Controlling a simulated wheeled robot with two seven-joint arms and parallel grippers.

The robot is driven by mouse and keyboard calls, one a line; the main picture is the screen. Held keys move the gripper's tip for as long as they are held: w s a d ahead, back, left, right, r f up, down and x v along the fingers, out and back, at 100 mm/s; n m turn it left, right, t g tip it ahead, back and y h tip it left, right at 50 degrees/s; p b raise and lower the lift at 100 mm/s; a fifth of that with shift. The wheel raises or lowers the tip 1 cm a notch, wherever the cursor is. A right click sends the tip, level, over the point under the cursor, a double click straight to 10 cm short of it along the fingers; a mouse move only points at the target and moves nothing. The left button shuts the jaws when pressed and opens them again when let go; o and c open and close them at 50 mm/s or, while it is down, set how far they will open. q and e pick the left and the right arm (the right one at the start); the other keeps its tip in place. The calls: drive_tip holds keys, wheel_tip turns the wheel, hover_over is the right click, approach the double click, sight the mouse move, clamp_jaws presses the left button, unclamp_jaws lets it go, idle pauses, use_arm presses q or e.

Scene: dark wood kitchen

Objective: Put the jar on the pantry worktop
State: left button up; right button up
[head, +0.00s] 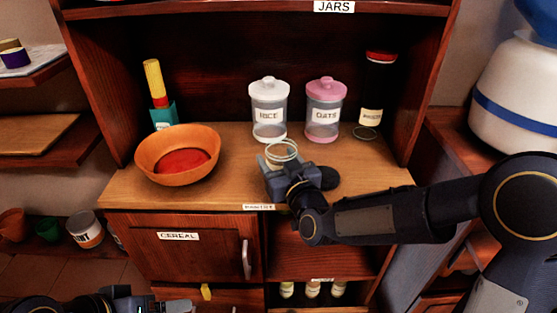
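The pantry worktop (225,190) is the light wood surface inside the dark cabinet. A small clear glass jar (282,150) with a pale rim is at its middle, in front of the rice jar. My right gripper (280,161) reaches in from the right and appears closed around this jar. The gripper hides the jar's lower part, so I cannot tell whether its base touches the worktop. My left gripper (165,306) is low at the bottom left, away from the worktop; its fingers are partly cut off by the frame edge.
A white-lidded rice jar (269,110), a pink-lidded oats jar (325,110) and a dark red-lidded jar (374,95) stand behind. An orange bowl (178,152) and a yellow-topped teal item (160,100) are at left. The worktop between bowl and gripper is clear.

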drive_tip(key=o, duration=1.2)
drive_tip(key=shift+o, duration=0.2)
drive_tip(key=shift+r+p, duration=0.25)
drive_tip(key=shift+p, duration=0.15)
drive_tip(key=s+d+f+m+g+h, duration=0.15)
drive_tip(key=s+d+g, duration=0.25)
drive_tip(key=s+d, duration=0.5)
drive_tip(key=s+d+f+m+g+h, duration=0.1)
drive_tip(key=s+d+f+m+g, duration=0.25)
drive_tip(key=s, duration=0.85)
drive_tip(key=s+d+f+m+g+h, duration=0.15)
drive_tip(key=s+d+g, duration=0.25)
drive_tip(key=s+d, duration=0.55)
wheel_tip(320, 180, up, 21)
drive_tip(key=s+a+p, duration=0.1)
drive_tip(key=p, duration=2)
drive_tip(key=shift+a+f+y, duration=0.15)
drive_tip(key=shift+a+y, duration=0.25)
